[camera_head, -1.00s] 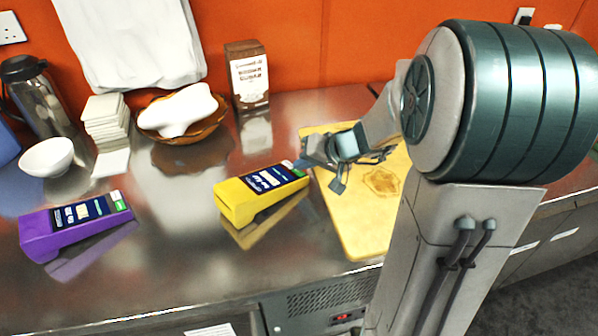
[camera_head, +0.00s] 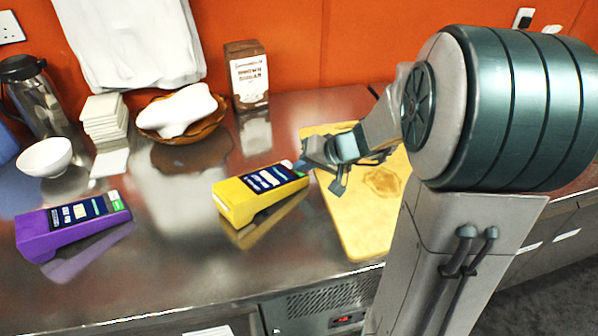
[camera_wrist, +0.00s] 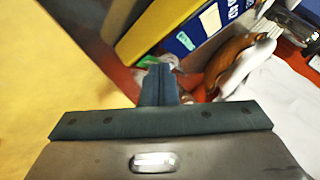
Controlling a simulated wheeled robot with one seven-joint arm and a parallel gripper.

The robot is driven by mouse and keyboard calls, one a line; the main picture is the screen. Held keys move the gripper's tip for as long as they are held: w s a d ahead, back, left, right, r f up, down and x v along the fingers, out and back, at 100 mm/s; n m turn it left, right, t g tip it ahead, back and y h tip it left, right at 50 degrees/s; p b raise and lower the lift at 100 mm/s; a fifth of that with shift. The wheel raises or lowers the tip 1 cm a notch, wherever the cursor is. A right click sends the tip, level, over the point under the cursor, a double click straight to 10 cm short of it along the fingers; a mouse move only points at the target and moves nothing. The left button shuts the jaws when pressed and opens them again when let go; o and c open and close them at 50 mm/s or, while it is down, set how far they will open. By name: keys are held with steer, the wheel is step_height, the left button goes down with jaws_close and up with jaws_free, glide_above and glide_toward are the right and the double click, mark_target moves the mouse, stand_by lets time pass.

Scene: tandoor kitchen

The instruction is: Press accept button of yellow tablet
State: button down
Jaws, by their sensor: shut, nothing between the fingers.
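The yellow tablet (camera_head: 235,203) lies on the steel counter, its dark blue screen (camera_head: 268,180) facing up. Its right end, with the green button area, is at my fingertips and partly hidden by them. My gripper (camera_head: 303,165) is shut and empty, reaching in from the right at that end. In the wrist view the shut fingers (camera_wrist: 160,70) point at a green patch (camera_wrist: 149,61) at the end of the yellow tablet (camera_wrist: 155,28). I cannot tell whether the fingertips touch it.
A purple tablet (camera_head: 40,240) lies to the left on the counter. A yellow board (camera_head: 355,225) lies under my gripper. Behind stand a brown sugar box (camera_head: 247,80), a brown bowl (camera_head: 150,130) with white contents, stacked white squares (camera_head: 105,120), a white bowl (camera_head: 45,157) and a flask (camera_head: 40,95).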

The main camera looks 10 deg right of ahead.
mark_target(306, 174)
steer(key=shift+r, duration=0.1)
steer(key=shift+d+r+p, duration=0.1)
steer(key=shift+r+p, duration=0.2)
steer(key=shift+r, duration=0.45)
steer(key=shift+w+d+r+p, duration=0.15)
steer(key=shift+r+p, duration=0.6)
steer(key=shift+r, duration=0.5)
steer(key=shift+w+d+r+p, duration=0.15)
steer(key=shift+r+p, duration=0.55)
steer(key=shift+r, duration=0.5)
steer(key=shift+s, duration=0.1)
steer(key=s+r+n+g+h+p, duration=0.2)
steer(key=s+g+h, duration=0.2)
steer(key=s, duration=1.6)
steer(key=shift+s+a+h, duration=0.3)
steer(key=shift+a+h, duration=0.1)
steer(key=shift+h, duration=0.8)
